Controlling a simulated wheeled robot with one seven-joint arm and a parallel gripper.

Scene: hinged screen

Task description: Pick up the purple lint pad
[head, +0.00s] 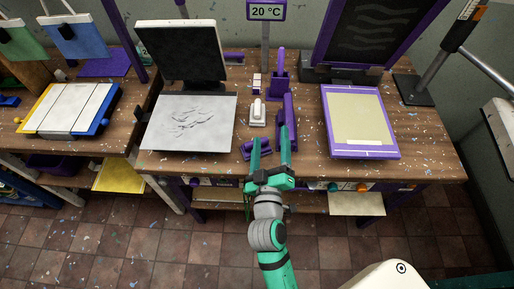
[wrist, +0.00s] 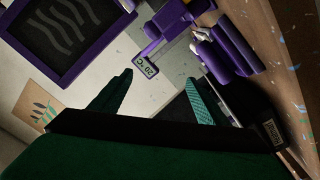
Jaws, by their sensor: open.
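My gripper (head: 270,138) is open and empty, its two green fingers reaching over the front of the wooden bench. The fingers also show in the wrist view (wrist: 160,80), apart with nothing between them. A small dark purple piece (head: 249,149) lies beside the left finger in the head view, partly hidden by it. A long purple piece (head: 290,108) stands just beyond the right finger. A small purple-and-white block (head: 257,83) lies further back. I cannot tell for sure which of these is the purple lint pad.
A white object (head: 258,112) and a purple holder (head: 279,82) are near the bench's middle. A hinged screen (head: 188,122) is at left, a purple-framed screen (head: 358,118) at right. A 20 °C sign (head: 266,11) stands behind; it also shows in the wrist view (wrist: 147,66).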

